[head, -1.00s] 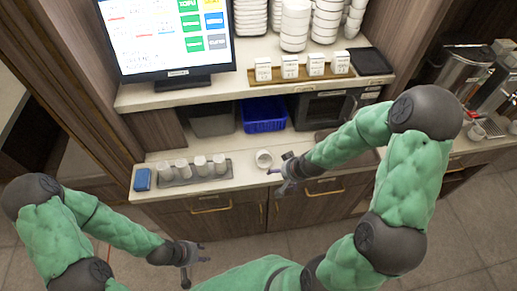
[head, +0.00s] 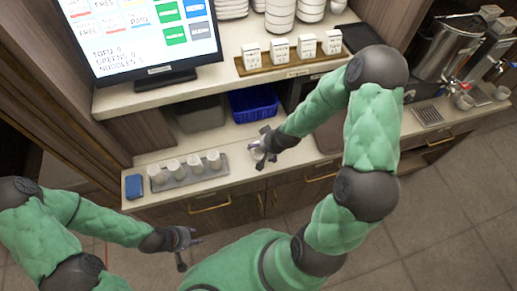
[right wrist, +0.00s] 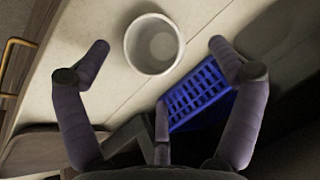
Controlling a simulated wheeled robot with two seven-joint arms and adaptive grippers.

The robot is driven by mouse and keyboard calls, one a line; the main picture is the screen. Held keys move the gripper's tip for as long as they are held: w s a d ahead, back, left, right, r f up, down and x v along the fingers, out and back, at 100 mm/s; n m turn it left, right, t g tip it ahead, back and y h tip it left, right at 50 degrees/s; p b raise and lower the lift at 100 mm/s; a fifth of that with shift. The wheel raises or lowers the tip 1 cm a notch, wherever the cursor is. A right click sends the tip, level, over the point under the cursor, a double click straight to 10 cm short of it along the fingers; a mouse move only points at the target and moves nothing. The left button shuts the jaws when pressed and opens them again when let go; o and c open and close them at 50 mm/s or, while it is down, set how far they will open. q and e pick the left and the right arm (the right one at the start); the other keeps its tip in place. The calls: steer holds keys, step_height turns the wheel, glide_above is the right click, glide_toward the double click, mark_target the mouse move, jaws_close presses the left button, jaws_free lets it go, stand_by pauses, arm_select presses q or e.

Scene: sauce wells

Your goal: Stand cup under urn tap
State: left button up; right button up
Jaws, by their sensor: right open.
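A white cup (right wrist: 154,44) stands upright and empty on the lower counter in the right wrist view. In the head view the cup (head: 258,154) is mostly hidden by my right gripper (head: 262,148). The right gripper (right wrist: 158,45) is open, with one finger on either side of the cup and gaps to it. A steel urn (head: 448,45) stands at the far right with a tap (head: 454,84) on its front. A drip tray (head: 427,115) lies in the counter below. My left gripper (head: 192,252) is open and empty, low in front of the cabinets.
A grey tray (head: 190,180) with several white cups and a blue box (head: 134,187) are left of the cup. A blue basket (head: 252,102) is behind it. Other cups (head: 465,102) stand near the urn. A shelf (head: 150,105) overhangs the counter.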

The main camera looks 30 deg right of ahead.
mark_target(257, 152)
steer(key=shift+d+x, duration=0.15)
steer(key=shift+x, duration=1.1)
steer(key=shift+d+x, duration=0.1)
steer(key=shift+x, duration=1.15)
steer(key=shift+s, duration=0.1)
steer(key=c, duration=1.2)
steer(key=shift+c, duration=0.2)
